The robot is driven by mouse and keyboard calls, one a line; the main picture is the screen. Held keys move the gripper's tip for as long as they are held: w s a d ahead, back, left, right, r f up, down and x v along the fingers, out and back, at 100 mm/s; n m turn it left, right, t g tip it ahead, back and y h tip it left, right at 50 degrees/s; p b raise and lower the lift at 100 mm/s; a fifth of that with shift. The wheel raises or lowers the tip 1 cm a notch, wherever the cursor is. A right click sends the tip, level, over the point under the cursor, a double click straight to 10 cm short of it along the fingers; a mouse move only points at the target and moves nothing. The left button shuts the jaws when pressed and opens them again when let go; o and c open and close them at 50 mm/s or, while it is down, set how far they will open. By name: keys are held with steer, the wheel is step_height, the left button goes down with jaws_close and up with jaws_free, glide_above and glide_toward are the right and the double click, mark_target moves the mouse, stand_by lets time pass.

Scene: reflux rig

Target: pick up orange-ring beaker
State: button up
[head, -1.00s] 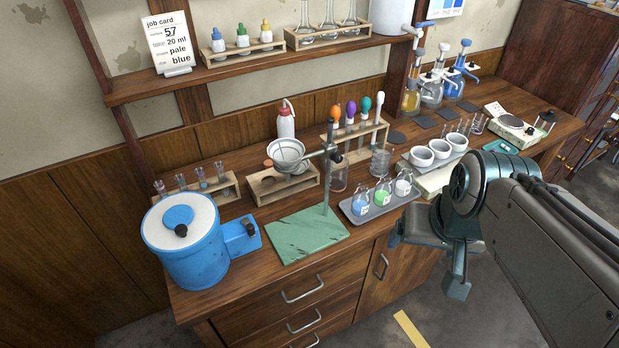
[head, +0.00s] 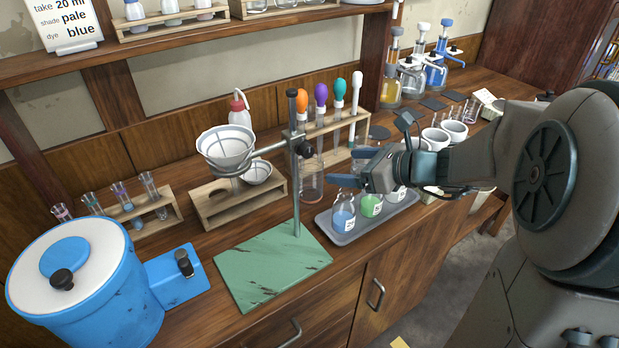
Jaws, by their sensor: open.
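A clear glass beaker (head: 312,187) with a faint reddish-orange tint stands on the bench in front of the dropper rack, just right of the stand's rod. I take it for the orange-ring beaker, but the ring is too small to make out clearly. My gripper (head: 343,167) is open and empty, reaching in from the right. A second glass beaker (head: 362,160) is partly hidden behind my fingers.
A grey tray (head: 343,238) with several small flasks lies below my gripper. The stand's metal rod (head: 296,205) rises left of the beaker from a green base (head: 270,268). The dropper rack (head: 335,131) is behind. A blue tub (head: 90,300) stands front left.

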mark_target(300, 163)
steer(key=x, duration=1.3)
steer(key=shift+w+b, duration=0.3)
steer(key=shift+b, duration=0.1)
steer(key=shift+c, duration=0.3)
steer(key=c, duration=1)
steer(key=shift+c, duration=0.2)
step_height(300, 163, up, 18)
steer(key=p, duration=0.4)
steer(key=shift+r, duration=0.1)
